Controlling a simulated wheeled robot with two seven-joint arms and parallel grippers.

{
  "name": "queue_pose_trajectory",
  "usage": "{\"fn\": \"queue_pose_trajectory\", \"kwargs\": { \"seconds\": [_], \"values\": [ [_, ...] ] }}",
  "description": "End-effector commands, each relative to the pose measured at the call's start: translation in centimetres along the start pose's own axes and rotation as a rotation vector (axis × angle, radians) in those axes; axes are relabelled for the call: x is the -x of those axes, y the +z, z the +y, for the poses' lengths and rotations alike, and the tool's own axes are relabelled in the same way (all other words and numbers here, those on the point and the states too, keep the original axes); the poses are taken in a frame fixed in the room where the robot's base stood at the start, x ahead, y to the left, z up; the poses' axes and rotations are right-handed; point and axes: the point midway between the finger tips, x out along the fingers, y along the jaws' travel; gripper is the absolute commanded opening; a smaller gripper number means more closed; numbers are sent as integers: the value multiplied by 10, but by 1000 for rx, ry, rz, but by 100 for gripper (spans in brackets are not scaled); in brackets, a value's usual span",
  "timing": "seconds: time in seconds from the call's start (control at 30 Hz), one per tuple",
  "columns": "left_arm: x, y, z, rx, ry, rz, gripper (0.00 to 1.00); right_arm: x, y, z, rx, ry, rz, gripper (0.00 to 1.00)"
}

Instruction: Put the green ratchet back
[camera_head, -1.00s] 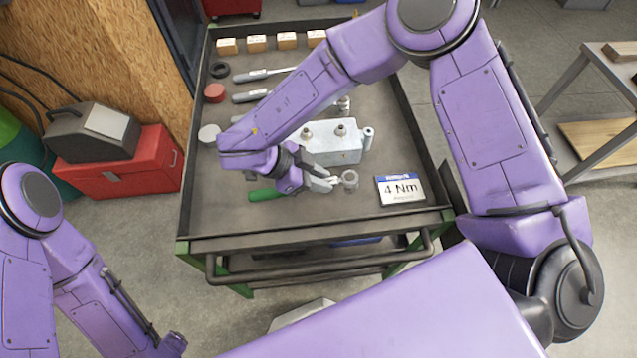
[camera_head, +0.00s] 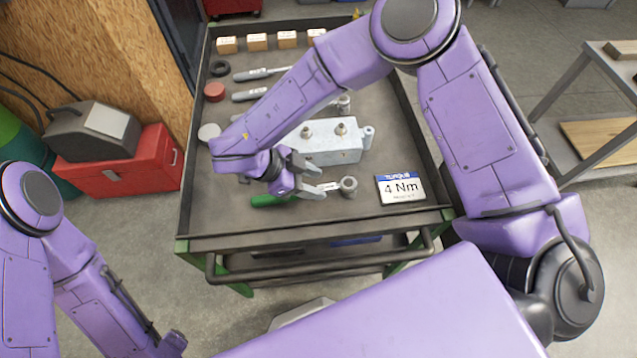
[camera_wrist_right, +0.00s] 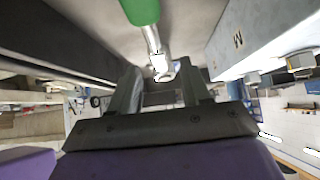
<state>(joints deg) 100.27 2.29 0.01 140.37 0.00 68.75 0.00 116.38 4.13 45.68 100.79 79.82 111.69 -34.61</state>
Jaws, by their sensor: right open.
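The green ratchet lies on the cart top near its front edge; its green handle (camera_head: 268,200) shows left of my right gripper and its round metal head (camera_head: 348,186) shows to the right. In the right wrist view its green handle (camera_wrist_right: 140,10) is at the top, with the metal shaft running down from it. My right gripper (camera_head: 316,180) is open, just above and beside the ratchet's shaft, with nothing seen between its fingers. The gripper hides part of the shaft. My left arm is at the lower left; its gripper is not in view.
A metal block (camera_head: 335,148) with two studs stands just behind the gripper. A "4 Nm" card (camera_head: 400,188) lies to the right. Grey-handled tools (camera_head: 250,95), a red disc (camera_head: 214,91) and small wooden blocks (camera_head: 257,42) lie farther back. The cart has a raised rim (camera_head: 310,238).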

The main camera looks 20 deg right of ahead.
Motion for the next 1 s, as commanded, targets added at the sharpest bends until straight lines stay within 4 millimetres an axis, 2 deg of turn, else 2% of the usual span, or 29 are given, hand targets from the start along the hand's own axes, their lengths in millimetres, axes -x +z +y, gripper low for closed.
{"fn": "queue_pose_trajectory", "kwargs": {
  "seconds": [0.2,0.4,0.53,1.0],
  "values": [
    [-6,3,0,0,0,0,63,57,1,-1,-4,-4,-1,47],
    [-8,3,1,0,0,0,63,90,0,0,-2,0,0,47],
    [-8,3,1,0,0,0,63,97,0,1,1,1,1,47],
    [-7,3,1,0,0,0,63,97,-1,0,1,1,0,47]
  ]
}}
